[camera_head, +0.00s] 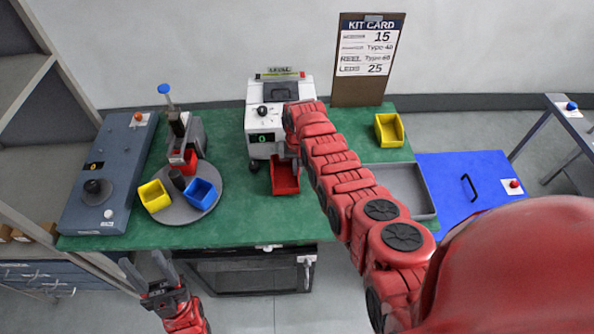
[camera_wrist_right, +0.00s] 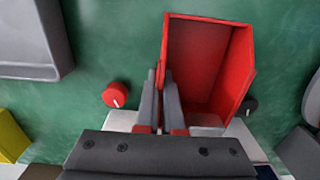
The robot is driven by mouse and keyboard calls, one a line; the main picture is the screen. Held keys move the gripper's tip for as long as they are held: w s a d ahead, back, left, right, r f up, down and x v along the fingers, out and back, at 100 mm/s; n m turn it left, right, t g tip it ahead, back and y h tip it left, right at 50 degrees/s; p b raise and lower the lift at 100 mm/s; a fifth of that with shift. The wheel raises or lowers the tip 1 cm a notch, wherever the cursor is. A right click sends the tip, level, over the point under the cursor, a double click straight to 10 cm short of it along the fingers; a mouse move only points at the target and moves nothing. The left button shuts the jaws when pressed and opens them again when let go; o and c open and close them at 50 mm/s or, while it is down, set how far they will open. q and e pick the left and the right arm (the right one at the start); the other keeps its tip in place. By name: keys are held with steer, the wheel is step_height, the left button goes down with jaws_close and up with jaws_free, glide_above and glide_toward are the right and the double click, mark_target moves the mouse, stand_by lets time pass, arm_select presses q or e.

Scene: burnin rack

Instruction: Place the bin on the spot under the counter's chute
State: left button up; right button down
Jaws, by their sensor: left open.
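A red open bin (camera_head: 285,178) is on the green table at the front of the white counter (camera_head: 262,125). In the right wrist view the bin (camera_wrist_right: 240,65) shows its open inside, which looks empty. My right gripper (camera_wrist_right: 160,82) has one finger on each side of the bin's left wall and is shut on it. In the head view my right arm hides that gripper and part of the counter's front. The chute and the spot beneath it cannot be made out clearly. My left gripper (camera_head: 147,268) is open and empty, in front of the table's front edge.
A grey turntable (camera_head: 185,213) carries yellow, blue and red bins near a press-like device (camera_head: 188,135). A grey box with knobs (camera_head: 108,175) lies at the left. A yellow bin (camera_head: 389,131) and grey tray (camera_head: 412,183) are at the right. Table left of the red bin is clear.

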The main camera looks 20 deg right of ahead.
steer(key=shift+w+d+f+b, duration=0.15)
steer(key=shift+w+f+b, duration=0.4)
steer(key=shift+b, duration=0.9)
steer(key=shift+w+d+f+b, duration=0.15)
steer(key=shift+w+f+b, duration=0.4)
steer(key=shift+b, duration=0.9)
steer(key=shift+r, duration=0.3)
steer(key=c, duration=1.5)
jaws_free()
steer(key=shift+f, duration=0.25)
steer(key=shift+o, duration=0.9)
steer(key=shift+r, duration=0.1)
